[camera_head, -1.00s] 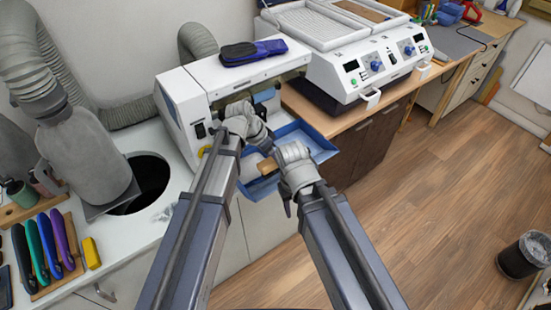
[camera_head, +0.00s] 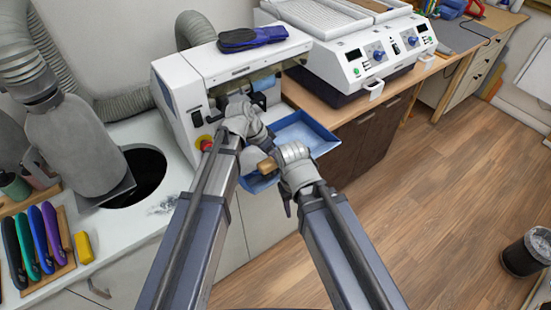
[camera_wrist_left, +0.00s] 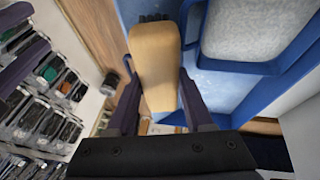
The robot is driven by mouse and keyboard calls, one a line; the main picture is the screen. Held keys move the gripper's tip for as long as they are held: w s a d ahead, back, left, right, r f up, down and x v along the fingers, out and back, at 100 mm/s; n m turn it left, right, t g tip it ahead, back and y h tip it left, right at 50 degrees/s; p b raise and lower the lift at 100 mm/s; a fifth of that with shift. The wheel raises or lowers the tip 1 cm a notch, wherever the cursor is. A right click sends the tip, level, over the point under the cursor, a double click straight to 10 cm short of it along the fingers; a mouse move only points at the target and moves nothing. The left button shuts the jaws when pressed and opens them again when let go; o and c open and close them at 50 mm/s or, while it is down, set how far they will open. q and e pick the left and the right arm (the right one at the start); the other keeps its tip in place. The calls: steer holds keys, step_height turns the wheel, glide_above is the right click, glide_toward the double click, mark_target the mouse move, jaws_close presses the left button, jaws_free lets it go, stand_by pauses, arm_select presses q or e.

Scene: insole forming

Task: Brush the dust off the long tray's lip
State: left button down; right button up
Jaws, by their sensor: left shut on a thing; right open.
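The brush (camera_wrist_left: 156,62) has a pale wooden body and dark bristles at its far end in the left wrist view. My left gripper (camera_wrist_left: 160,88) is shut on it. In the head view its wooden end (camera_head: 267,165) shows between my two wrists. The blue tray (camera_head: 318,137) juts out at the front of the white machine, partly hidden by my wrists. Its blue rim (camera_wrist_left: 278,68) and grey speckled inside lie right of the brush in the left wrist view; I cannot tell whether the bristles touch it. My right gripper (camera_head: 290,160) is open beside the brush, its fingertips unclear.
The white machine (camera_head: 180,100) with a red button stands behind the tray, a dark blue insole (camera_head: 250,38) on top. A white heater unit (camera_head: 375,55) stands to the right. A round hole (camera_head: 145,172) and coloured tools (camera_head: 35,235) are at left. Open floor is at right.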

arm_select(q)
steer(key=shift+f+b, duration=0.85)
steer(key=shift+f, duration=0.05)
steer(key=shift+r, duration=0.1)
steer(key=shift+w+d, duration=0.6)
steer(key=shift+d, duration=0.2)
steer(key=shift+w+d, duration=0.55)
steer(key=shift+d, duration=0.25)
steer(key=shift+s+a, duration=0.6)
steer(key=shift+a, duration=0.25)
steer(key=shift+s+a, duration=0.6)
steer(key=shift+a, duration=0.2)
steer(key=shift+r, duration=0.1)
step_height(320, 180, up, 8)
steer(key=p, duration=0.8)
